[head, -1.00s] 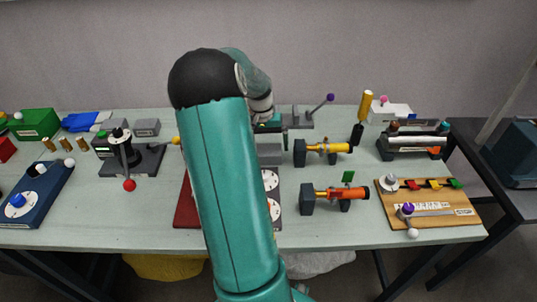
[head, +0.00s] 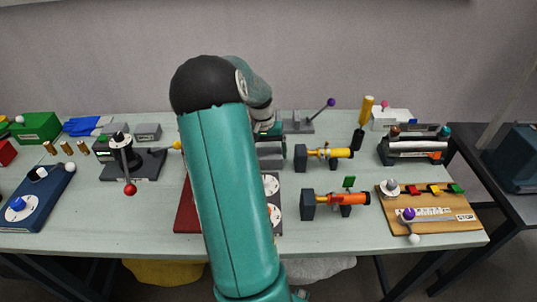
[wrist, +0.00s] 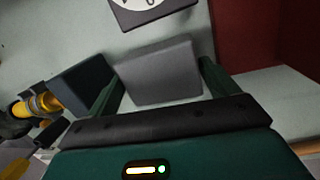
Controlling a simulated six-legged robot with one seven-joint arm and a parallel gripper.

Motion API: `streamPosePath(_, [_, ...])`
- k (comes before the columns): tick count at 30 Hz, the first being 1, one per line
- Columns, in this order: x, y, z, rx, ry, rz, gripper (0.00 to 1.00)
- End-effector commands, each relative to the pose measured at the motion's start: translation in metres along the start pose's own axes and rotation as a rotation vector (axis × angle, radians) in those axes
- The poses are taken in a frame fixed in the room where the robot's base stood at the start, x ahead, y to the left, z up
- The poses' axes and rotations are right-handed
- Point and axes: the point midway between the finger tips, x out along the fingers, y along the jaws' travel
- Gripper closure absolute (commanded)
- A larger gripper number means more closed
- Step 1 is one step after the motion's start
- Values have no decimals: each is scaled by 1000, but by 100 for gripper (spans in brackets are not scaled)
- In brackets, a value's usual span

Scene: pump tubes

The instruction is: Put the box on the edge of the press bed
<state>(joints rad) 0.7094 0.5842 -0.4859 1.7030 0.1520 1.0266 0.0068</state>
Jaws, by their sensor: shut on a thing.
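The box is a plain grey block (wrist: 160,72) in the wrist view. It sits between the two green fingers of my gripper (wrist: 163,88), which is shut on it. The box is over or on the pale bench; the gap beneath is hard to judge. In the head view my gripper (head: 272,150) is partly hidden behind my arm, near the bench's middle. A dark machine (head: 121,150) with a red-balled lever and flat dark base (head: 150,165) stands left of my arm; it looks like the press. The wrist view does not show it.
A yellow tube (head: 330,153) on a dark block is close right of my gripper; an orange tube (head: 340,198) is nearer the front. A red board (head: 185,212) with dials lies partly behind my arm. A purple-knobbed lever device (head: 298,125) stands behind.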

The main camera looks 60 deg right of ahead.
Motion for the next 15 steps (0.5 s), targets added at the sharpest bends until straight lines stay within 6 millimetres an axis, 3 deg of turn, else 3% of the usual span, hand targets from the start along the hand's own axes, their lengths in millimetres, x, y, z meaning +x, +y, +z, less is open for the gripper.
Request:
streamPosePath(6, [-29,5,4,1,3,-2,44])
streamPosePath(15, [-81,35,58,-1,4,-4,45])
